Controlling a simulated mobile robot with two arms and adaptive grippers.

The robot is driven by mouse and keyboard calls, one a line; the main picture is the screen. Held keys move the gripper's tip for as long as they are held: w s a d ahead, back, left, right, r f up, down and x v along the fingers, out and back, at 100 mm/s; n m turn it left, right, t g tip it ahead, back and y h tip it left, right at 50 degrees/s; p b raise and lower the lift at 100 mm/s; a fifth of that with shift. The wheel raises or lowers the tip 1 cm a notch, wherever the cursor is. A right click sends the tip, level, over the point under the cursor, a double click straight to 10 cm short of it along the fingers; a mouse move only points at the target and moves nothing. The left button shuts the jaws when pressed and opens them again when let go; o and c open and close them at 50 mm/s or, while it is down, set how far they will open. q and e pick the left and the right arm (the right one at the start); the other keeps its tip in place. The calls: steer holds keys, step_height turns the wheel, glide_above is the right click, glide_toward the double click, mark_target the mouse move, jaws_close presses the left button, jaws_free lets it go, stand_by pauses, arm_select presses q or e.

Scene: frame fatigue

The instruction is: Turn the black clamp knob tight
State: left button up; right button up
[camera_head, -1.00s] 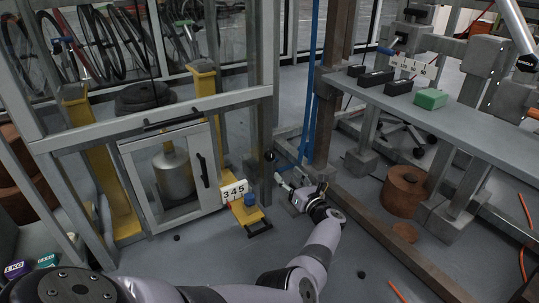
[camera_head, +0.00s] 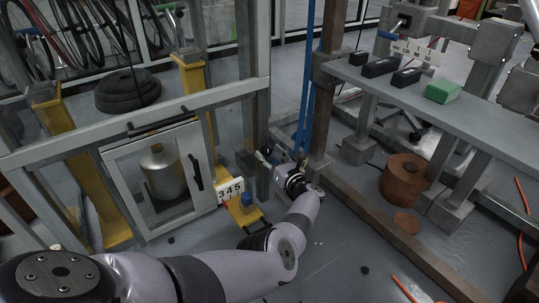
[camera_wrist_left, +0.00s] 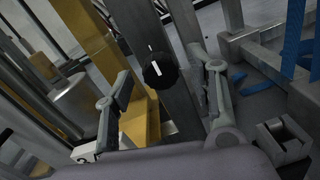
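The black clamp knob (camera_wrist_left: 160,70), round with a white line on its face, is on a grey steel post (camera_wrist_left: 158,30) in the left wrist view. My left gripper (camera_wrist_left: 165,100) is open, its two fingers spread to either side of the knob in that view. I see no finger touching the knob. In the head view my left gripper (camera_head: 278,162) is low beside the post, and I cannot clearly make out the knob there. My right gripper is not in view.
A brown upright (camera_head: 325,110) and blue straps (camera_head: 305,90) stand close on the right. A grey shelf (camera_head: 470,115) carries black blocks and a green block.

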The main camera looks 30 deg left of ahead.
arm_select(q)
steer(key=c, duration=1.1)
steer(key=shift+m, duration=0.3)
steer(key=m, duration=0.4)
steer(key=shift+b, duration=0.35)
steer(key=m, duration=0.5)
steer(key=shift+w, duration=0.1)
steer(key=m, duration=0.4)
steer(key=shift+g, duration=0.4)
steer(key=m, duration=0.3)
steer(key=shift+d, duration=0.1)
steer(key=m+b, duration=0.1)
steer(key=m, duration=0.5)
steer(key=shift+w+g, duration=0.1)
steer(key=shift+g, duration=0.3)
steer(key=shift+m, duration=0.3)
